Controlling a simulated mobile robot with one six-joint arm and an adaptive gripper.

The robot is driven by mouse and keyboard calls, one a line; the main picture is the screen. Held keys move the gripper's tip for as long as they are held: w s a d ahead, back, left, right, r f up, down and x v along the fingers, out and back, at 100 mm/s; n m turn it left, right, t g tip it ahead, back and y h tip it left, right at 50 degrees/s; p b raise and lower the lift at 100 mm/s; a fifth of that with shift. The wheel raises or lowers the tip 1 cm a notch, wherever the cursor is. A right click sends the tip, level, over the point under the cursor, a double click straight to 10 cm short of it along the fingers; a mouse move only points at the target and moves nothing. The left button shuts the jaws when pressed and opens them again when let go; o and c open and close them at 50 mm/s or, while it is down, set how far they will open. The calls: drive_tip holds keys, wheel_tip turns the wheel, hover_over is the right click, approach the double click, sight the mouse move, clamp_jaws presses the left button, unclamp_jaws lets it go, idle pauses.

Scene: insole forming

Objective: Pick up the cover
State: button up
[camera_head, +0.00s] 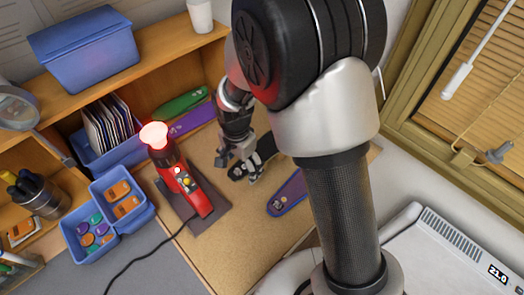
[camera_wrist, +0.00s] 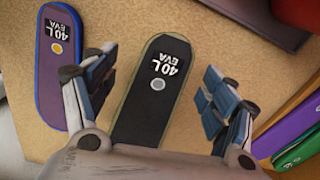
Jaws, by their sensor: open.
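A black insole-shaped piece (camera_wrist: 156,92), which looks like the cover, lies flat on the tan work surface. It has a thin greenish edge, a "40 L EVA" label and a grey dot. In the head view the black piece (camera_head: 264,150) is partly hidden by my gripper (camera_head: 238,165). In the wrist view my gripper (camera_wrist: 158,88) is open, with one finger on each side of the black piece and gaps between. Whether the black piece is one part or lies on another, I cannot tell.
A blue-purple insole piece (camera_wrist: 60,65) with the same label lies to the left in the wrist view. Purple (camera_head: 192,119) and green (camera_head: 180,103) pieces lie by the shelf. A red heat tool (camera_head: 186,183) with a glowing end and cable stands left of my gripper. Blue bins (camera_head: 122,190) are farther left.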

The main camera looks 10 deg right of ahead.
drive_tip(key=shift+c, duration=0.5)
drive_tip(key=c, duration=0.7)
drive_tip(key=shift+r, duration=0.1)
